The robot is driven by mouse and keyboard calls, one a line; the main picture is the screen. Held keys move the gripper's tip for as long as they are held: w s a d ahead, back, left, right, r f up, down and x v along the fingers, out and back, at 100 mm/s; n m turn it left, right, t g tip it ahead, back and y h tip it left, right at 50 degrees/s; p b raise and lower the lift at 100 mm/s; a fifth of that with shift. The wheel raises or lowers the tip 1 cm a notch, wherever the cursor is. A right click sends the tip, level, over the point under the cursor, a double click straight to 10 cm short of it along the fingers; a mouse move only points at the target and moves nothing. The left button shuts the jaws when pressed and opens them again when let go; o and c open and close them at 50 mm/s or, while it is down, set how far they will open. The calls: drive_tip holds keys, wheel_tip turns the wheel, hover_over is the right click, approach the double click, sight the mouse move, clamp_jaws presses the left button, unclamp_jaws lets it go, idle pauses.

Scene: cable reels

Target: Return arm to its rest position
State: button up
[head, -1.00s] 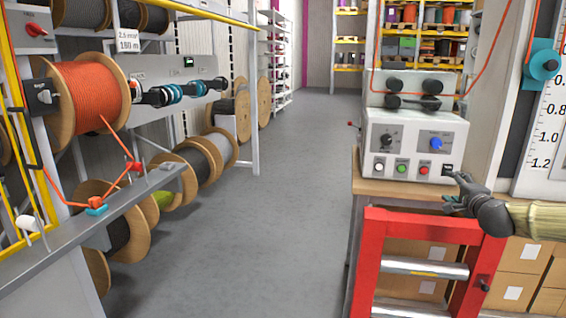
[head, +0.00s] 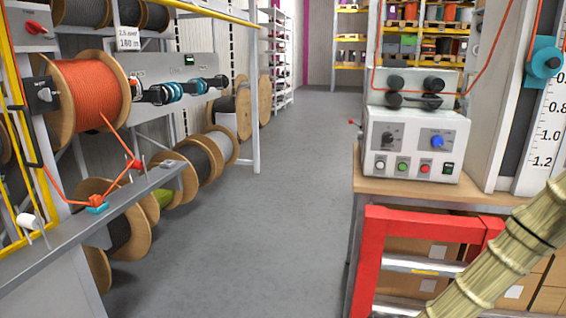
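My arm crosses the lower right corner of the head view, in a ribbed tan cover. My gripper is outside the picture, so its fingers cannot be seen. The arm passes in front of the red frame (head: 372,262) and hides part of its right side. The control box (head: 410,147) on the wooden bench (head: 400,187) stands apart from the arm, with its knobs and row of buttons in full view.
An orange cable reel (head: 88,95) hangs at left above a grey bench (head: 120,200). Several more reels sit below and behind. The grey floor aisle (head: 250,220) in the middle is clear. A scale board (head: 545,130) stands at right.

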drive_tip(key=s+a+f+n+g, duration=0.25)
drive_tip(key=s+f, duration=0.35)
drive_tip(key=s, duration=0.6)
drive_tip(key=s+a+f+n+g+h, duration=0.1)
drive_tip(key=s+f+n+g, duration=0.3)
drive_tip(key=s, duration=0.9)
drive_tip(key=s+a+f+n+g, duration=0.2)
drive_tip(key=s+f, duration=0.5)
drive_tip(key=s, duration=0.5)
wheel_tip(320, 180, up, 15)
drive_tip(key=p, duration=1.5)
drive_tip(key=shift+d+r, duration=0.2)
drive_tip(key=shift+s, duration=0.1)
